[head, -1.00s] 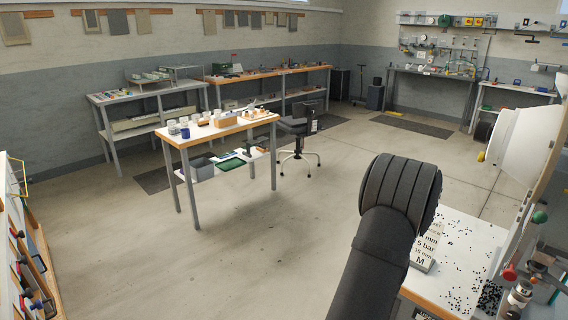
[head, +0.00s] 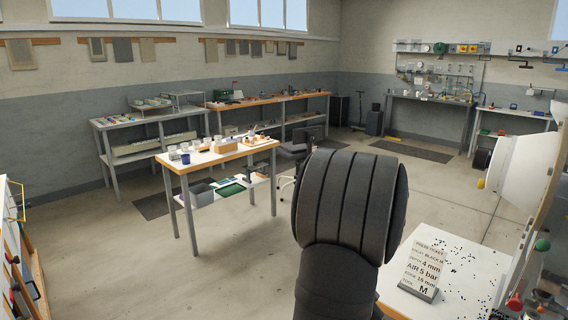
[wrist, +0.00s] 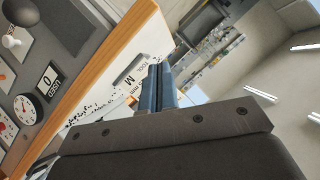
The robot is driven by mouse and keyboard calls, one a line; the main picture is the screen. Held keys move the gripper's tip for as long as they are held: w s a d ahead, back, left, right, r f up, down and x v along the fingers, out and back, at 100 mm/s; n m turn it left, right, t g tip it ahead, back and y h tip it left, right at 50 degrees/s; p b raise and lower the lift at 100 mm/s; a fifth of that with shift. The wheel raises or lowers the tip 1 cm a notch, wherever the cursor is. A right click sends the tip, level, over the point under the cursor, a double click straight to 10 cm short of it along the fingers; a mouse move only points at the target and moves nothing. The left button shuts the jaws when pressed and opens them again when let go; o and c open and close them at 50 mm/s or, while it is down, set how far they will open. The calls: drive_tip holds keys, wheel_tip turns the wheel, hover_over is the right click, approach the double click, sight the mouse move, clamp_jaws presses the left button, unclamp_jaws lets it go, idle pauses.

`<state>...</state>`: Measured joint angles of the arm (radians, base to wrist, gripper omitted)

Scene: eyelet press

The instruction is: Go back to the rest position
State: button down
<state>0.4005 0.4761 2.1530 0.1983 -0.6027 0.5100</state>
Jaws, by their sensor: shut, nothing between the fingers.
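My gripper (wrist: 157,88) shows in the wrist view, its dark blue fingers together and empty, pointing up the picture from a wide dark mount. The fingers are apart from the work table behind them. In the head view the gripper itself is hidden; my dark ribbed arm link fills the lower middle. The white work table (head: 395,288) at the lower right carries a press ticket (head: 422,270) and many small black eyelets (head: 453,270). The ticket is partly visible in the wrist view (wrist: 128,66).
The wrist view shows a panel with a gauge (wrist: 25,108) at left. A wooden-edged table (head: 225,157) stands farther back. Open floor (head: 240,250) lies between.

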drive_tip(key=shift+s+a+r+m, duration=0.15)
drive_tip(key=shift+a+r+m, duration=0.35)
drive_tip(key=shift+a+r, duration=0.1)
drive_tip(key=shift+s+a+r+m, duration=0.15)
drive_tip(key=shift+a+r+m, duration=0.3)
drive_tip(key=shift+a+m, duration=0.1)
drive_tip(key=c, duration=2.1)
unclamp_jaws()
